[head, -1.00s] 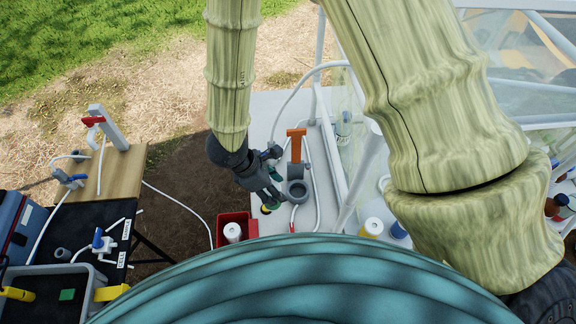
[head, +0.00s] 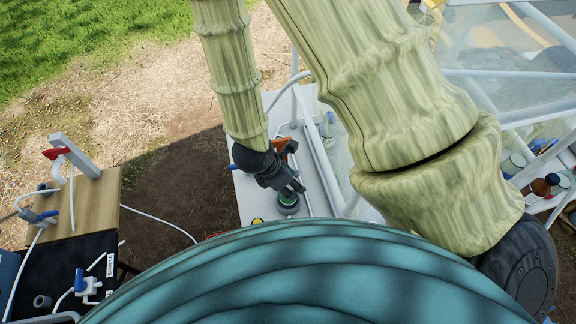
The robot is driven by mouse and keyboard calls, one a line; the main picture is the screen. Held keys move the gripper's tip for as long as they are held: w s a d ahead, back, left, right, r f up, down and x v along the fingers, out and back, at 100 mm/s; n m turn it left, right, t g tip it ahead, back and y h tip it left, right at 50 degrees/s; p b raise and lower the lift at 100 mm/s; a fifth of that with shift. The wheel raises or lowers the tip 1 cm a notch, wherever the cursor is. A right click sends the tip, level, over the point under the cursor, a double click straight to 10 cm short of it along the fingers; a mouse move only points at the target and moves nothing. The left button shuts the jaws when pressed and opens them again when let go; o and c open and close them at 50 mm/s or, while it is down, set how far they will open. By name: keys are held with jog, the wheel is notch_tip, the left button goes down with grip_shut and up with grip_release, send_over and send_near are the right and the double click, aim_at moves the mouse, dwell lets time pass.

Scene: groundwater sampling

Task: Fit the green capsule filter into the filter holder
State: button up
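The green capsule filter (head: 288,199) shows as a small dark green patch at the filter holder. The filter holder (head: 288,210) is a dark grey ring on the pale bench top; the green patch lies over or within its opening, and I cannot tell how deep it sits. My gripper (head: 292,193) reaches down from the upper left, with its dark fingers right at the green piece above the ring. The fingers hide part of the filter and holder. Whether they grip the filter or stand apart from it is too small to tell.
An orange upright piece (head: 281,145) stands just behind my gripper. White tubing (head: 304,165) and the bench's white frame are close on the right. A small yellow item (head: 257,221) is at the bench's near left. A wooden board (head: 95,200) with a red-handled tap is at left.

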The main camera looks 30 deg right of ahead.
jog(key=shift+f, duration=2.15)
jog(key=o, duration=0.7)
jog(key=shift+f, duration=0.1)
jog(key=shift+o, duration=0.2)
jog(key=p+v, duration=0.2)
jog(key=v, duration=1)
